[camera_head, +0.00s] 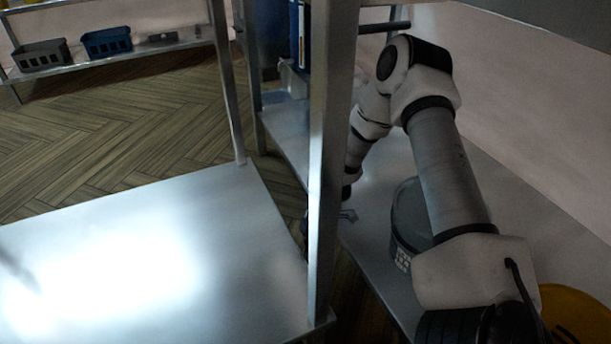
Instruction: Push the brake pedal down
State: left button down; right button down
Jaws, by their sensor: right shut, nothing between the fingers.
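No brake pedal can be made out in the head view. My right arm comes in from the lower right, bends at a high elbow and reaches down behind an upright metal post (324,150). My right gripper (346,214) is at the end of it, low beside the post and over the shelf edge. It is small, dark and partly hidden by the post. It is shut with nothing seen in it. My left gripper is out of view.
A bare, shiny metal table (225,250) fills the lower left. A grey bucket (405,215) stands on the metal shelf (520,200), close to my right forearm. A yellow round thing (575,312) is at the lower right. Bins (106,42) stand far back left, beyond open wooden floor (120,120).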

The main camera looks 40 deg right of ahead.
jog(key=d+p+v, duration=0.2)
jog(key=v, duration=1.1)
jog(key=shift+s+d, duration=0.3)
jog(key=shift+s, duration=0.1)
